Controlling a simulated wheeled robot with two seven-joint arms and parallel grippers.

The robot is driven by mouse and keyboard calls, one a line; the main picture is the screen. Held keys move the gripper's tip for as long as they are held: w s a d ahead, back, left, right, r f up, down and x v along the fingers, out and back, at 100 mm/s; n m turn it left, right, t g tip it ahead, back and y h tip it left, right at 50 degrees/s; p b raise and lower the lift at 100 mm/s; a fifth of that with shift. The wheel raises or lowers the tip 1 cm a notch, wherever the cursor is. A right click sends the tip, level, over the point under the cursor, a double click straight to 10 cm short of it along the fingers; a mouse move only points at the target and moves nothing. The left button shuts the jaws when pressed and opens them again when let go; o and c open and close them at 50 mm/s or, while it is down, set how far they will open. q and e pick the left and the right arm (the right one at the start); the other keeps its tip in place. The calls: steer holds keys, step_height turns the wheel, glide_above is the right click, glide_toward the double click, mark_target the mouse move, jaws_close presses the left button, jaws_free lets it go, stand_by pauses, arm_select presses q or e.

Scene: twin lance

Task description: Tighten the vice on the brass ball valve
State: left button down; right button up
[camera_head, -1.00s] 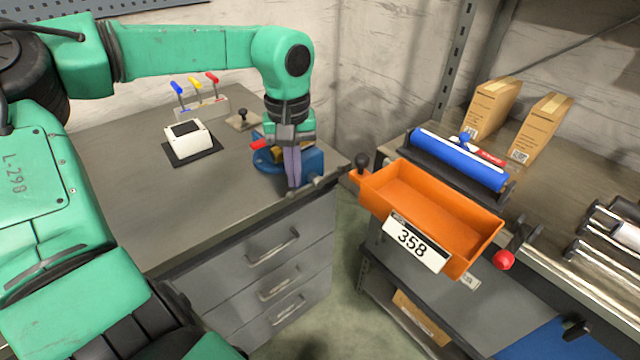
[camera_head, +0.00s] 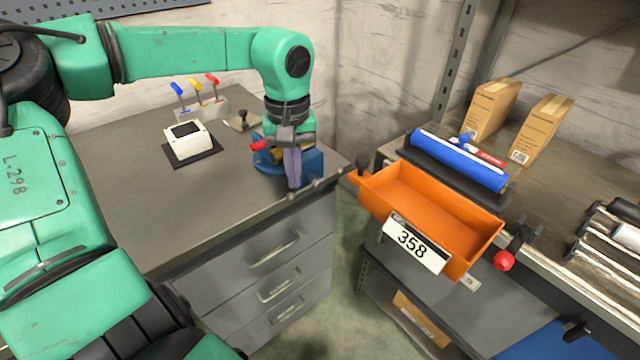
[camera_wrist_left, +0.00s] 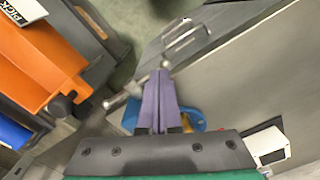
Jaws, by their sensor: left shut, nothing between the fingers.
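The blue vice (camera_head: 313,163) stands at the front right corner of the grey workbench. It is partly hidden behind my left gripper (camera_head: 293,188) and shows at both sides of the fingers in the left wrist view (camera_wrist_left: 199,122). The brass ball valve is mostly hidden by the gripper; its red lever (camera_head: 257,146) sticks out to the left. The vice's metal handle bar (camera_head: 319,184) is at the bench's front edge. My left gripper (camera_wrist_left: 160,72) points down with its purple fingers together and empty, close beside the bar; I cannot tell whether they touch it.
A white boxy device (camera_head: 188,141) on a dark mat and a stand with coloured levers (camera_head: 201,106) are farther back. An orange bin (camera_head: 433,212) marked 358 is to the right, across a floor gap. The bench's left part is clear.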

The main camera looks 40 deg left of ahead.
mark_target(301, 193)
arm_select(q)
steer(key=shift+f, duration=0.1)
stand_by(0.5)
steer(key=shift+f+b, duration=1)
steer(key=shift+f, duration=0.65)
steer(key=shift+f, duration=0.1)
steer(key=shift+w+f+b, duration=0.1)
steer(key=shift+f+b, duration=0.2)
steer(key=shift+f, duration=0.05)
steer(key=shift+w+d+f, duration=0.1)
steer(key=shift+w+f, duration=0.15)
steer(key=shift+f, duration=0.2)
steer(key=shift+f+b, duration=0.15)
steer(key=shift+b, duration=0.2)
steer(key=shift+w+d+f, duration=0.1)
steer(key=shift+w+f, duration=0.15)
